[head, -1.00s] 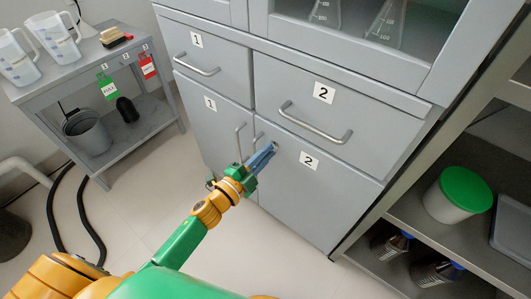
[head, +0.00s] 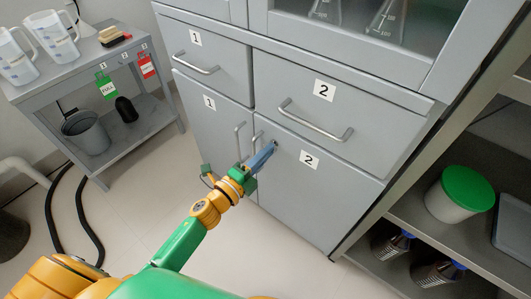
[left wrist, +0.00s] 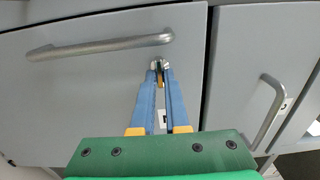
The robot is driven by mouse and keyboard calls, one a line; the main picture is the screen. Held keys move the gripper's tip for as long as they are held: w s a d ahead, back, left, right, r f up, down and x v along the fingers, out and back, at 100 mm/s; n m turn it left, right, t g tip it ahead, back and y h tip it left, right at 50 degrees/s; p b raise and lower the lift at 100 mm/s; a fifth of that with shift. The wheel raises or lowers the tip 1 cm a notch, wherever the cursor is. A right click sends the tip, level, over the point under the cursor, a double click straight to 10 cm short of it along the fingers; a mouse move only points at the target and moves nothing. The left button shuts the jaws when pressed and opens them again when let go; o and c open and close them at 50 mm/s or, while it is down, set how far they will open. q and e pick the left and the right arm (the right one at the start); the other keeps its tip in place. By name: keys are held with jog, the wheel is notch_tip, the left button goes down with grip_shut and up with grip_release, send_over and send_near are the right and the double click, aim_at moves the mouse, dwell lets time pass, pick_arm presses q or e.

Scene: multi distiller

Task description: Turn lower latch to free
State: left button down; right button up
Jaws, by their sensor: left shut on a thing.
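The lower latch is a small metal piece (left wrist: 157,64) at the upper left corner of the grey lower door (head: 310,200) labelled 2. In the head view it is mostly hidden at the fingertips. My left gripper (head: 270,150) reaches the door from the front. In the left wrist view its two blue fingers (left wrist: 159,72) close together on the latch, one on each side. The latch's exact angle is hard to see. The right gripper is not in view.
The lower door's bar handle (left wrist: 100,45) is close beside the latch. The drawer above has its own handle (head: 315,124). Open shelving with a green-lidded tub (head: 460,192) stands right. A grey side table (head: 82,70) stands left, with clear floor between.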

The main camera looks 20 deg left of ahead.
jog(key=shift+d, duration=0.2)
pick_arm(q)
jog(key=c, duration=0.9)
grip_release()
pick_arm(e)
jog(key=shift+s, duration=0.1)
pick_arm(q)
jog(key=v, duration=0.7)
jog(key=shift+p, duration=0.3)
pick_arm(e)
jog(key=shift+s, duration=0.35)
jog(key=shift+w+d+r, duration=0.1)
